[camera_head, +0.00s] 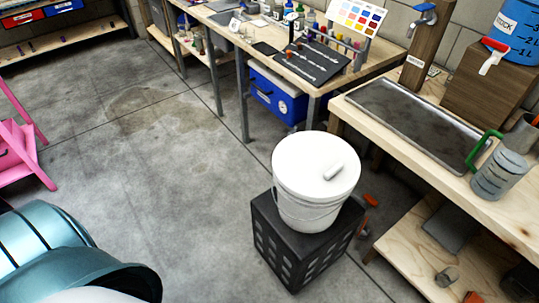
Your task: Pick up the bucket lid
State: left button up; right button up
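The white bucket lid (301,165) sits flat on top of a white bucket (309,214), covering its mouth. The lid has a short raised white handle on its right part. The bucket has a thin wire bail hanging at its front and stands upright on a black crate (291,257) with slotted sides. Neither of my grippers is in view. A teal, rounded metallic shape with a white part below it fills the lower left corner.
A wooden bench (449,180) with a sunken tray and a grey watering can (499,175) stands right of the bucket. A workbench (316,85) with paints stands behind. A pink frame (17,143) is at left. The concrete floor between is clear.

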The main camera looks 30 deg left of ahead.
aim_at(311, 166)
jog(key=u, duration=0.55)
jog(key=l+u, duration=0.25)
jog(key=l, duration=0.8)
jog(key=k+l+u, duration=0.1)
jog(key=l+u, duration=0.15)
jog(key=l, duration=0.75)
